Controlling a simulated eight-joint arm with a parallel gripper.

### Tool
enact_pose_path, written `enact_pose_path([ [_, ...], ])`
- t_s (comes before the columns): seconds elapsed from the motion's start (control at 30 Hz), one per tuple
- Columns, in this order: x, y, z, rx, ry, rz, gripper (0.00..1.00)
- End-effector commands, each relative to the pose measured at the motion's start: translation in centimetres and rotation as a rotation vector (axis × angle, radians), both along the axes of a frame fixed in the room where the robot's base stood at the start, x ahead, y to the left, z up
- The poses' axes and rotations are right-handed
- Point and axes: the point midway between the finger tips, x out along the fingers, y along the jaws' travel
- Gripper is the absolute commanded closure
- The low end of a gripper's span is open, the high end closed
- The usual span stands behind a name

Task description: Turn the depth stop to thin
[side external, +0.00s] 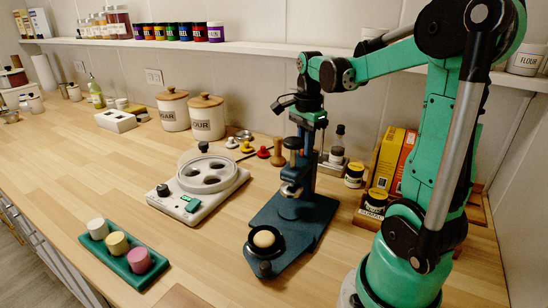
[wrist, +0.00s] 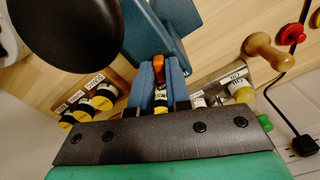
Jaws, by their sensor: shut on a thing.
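A dark blue press stand (side external: 290,215) stands on the counter with an upright column. A pale round piece (side external: 264,239) sits in the black ring at its front. My gripper (side external: 308,118) is at the top of the column. In the wrist view my gripper (wrist: 160,82) has its two blue fingers closed about a small part with an orange end (wrist: 158,61), which I take for the depth stop. A small label shows between the fingers, too small to read. The fingers hide most of the held part, so its setting cannot be told.
A white device with a round holed top (side external: 212,178) stands left of the press. A green tray (side external: 130,262) with several coloured cylinders lies at front left. Jars, boxes and canisters (side external: 207,118) line the wall. A large black round shape (wrist: 65,40) fills the wrist view's upper left.

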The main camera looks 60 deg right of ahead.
Motion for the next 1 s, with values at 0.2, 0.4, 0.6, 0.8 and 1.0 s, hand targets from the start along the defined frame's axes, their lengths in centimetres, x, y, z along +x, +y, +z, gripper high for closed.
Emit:
enact_pose_path([
  [0.2,0.0,0.0,0.02,0.0,0.0,0.038,1.0],
  [0.4,0.0,0.0,0.03,0.0,0.0,0.147,1.0],
  [0.6,-0.01,0.0,0.04,0.0,0.0,0.316,1.0],
  [0.8,-0.02,0.01,0.04,0.0,0.0,0.498,1.0],
  [1.0,-0.03,0.0,0.05,0.0,0.0,0.66,1.0],
])
